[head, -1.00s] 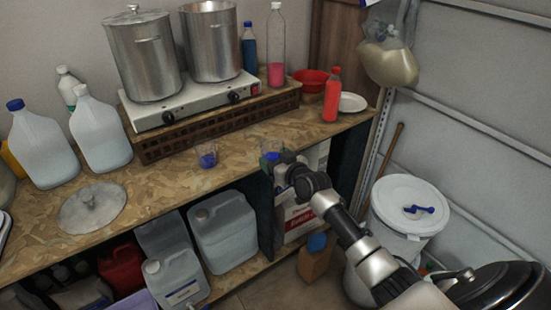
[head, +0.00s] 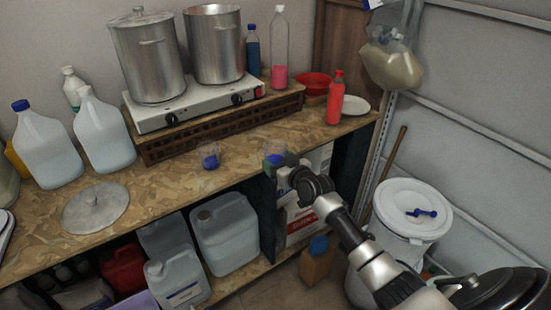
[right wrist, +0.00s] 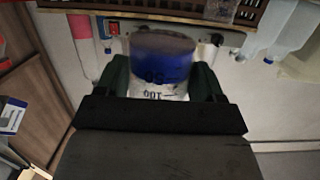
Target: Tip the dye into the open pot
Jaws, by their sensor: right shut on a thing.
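My right gripper (head: 282,165) is at the bench's front edge, shut on a clear beaker (head: 274,154) with blue dye in it. In the right wrist view the beaker (right wrist: 162,62) sits between the two dark fingers, with blue liquid and upside-down markings showing. Whether it still touches the bench I cannot tell. The open pot (head: 214,48) is the right one of two steel pots on the hot plate, behind and left of the gripper; its inside is hidden. The left pot (head: 148,58) has a lid on. My left gripper is not in view.
A second beaker with blue (head: 209,158) stands on the bench (head: 160,180) left of the gripper. A loose lid (head: 95,208) lies at left. The hot plate (head: 190,108) rests on a brown crate. A red bottle (head: 335,100) and red bowl (head: 312,82) stand at right.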

